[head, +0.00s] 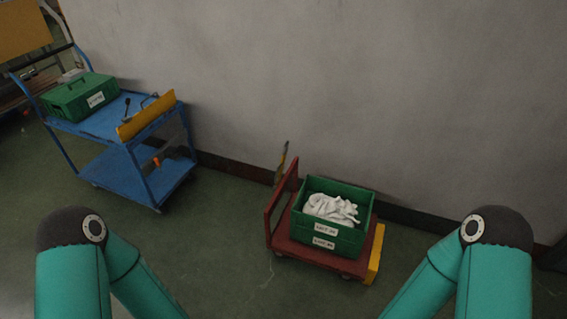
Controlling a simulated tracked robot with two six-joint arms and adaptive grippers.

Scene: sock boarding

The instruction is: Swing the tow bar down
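A low red cart (289,239) stands on the floor near the wall, with an upright red frame (270,219) at its left end. A thin yellowish bar (282,163) stands up steeply just behind that frame and looks like the tow bar; its lower end is partly hidden. My two teal arms show at the lower left and lower right. Both grippers are below the picture's edge, so their fingers do not show.
A green crate (325,243) with white cloth (331,208) sits on the red cart, beside a yellow end strip (375,254). A blue trolley (103,125) at the left carries a green case (79,97) and a yellow board (146,115). Floor between them is clear.

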